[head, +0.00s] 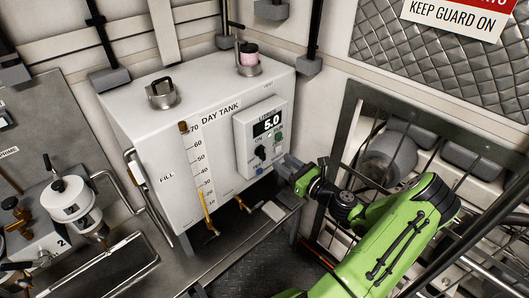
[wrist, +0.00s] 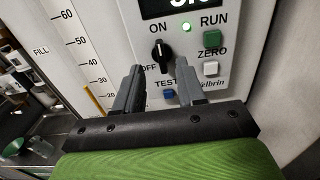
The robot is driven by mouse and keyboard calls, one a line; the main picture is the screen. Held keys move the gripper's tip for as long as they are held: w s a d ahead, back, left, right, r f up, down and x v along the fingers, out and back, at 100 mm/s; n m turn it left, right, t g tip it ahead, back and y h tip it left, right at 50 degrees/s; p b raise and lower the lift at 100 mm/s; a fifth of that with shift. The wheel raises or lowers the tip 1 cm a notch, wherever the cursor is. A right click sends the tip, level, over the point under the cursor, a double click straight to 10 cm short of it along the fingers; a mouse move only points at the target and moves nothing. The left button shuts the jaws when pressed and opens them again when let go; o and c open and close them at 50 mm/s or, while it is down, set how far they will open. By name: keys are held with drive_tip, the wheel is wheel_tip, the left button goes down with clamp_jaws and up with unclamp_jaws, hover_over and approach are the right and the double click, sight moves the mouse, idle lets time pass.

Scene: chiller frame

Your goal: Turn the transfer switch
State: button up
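A black rotary switch (wrist: 162,55) with ON and OFF labels sits on the control box (head: 243,150) of the day tank. It also shows in the head view (head: 261,153). Its handle stands nearly upright, with the upper end below ON; I cannot tell its exact setting. In the head view my gripper (head: 287,167) is close to the box's lower right. No contact with the switch shows.
A green RUN button (wrist: 211,39), a white ZERO button (wrist: 211,68) and a blue TEST button (wrist: 169,94) surround the switch. The display (head: 267,124) reads 5.0. A barred guard (head: 345,150) stands right of the tank.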

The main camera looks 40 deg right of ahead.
sight(265, 150)
drive_tip(key=w, duration=0.8)
drive_tip(key=shift+w+a+b, duration=0.15)
drive_tip(key=shift+w+b, duration=0.1)
drive_tip(key=shift+b, duration=0.15)
clamp_jaws()
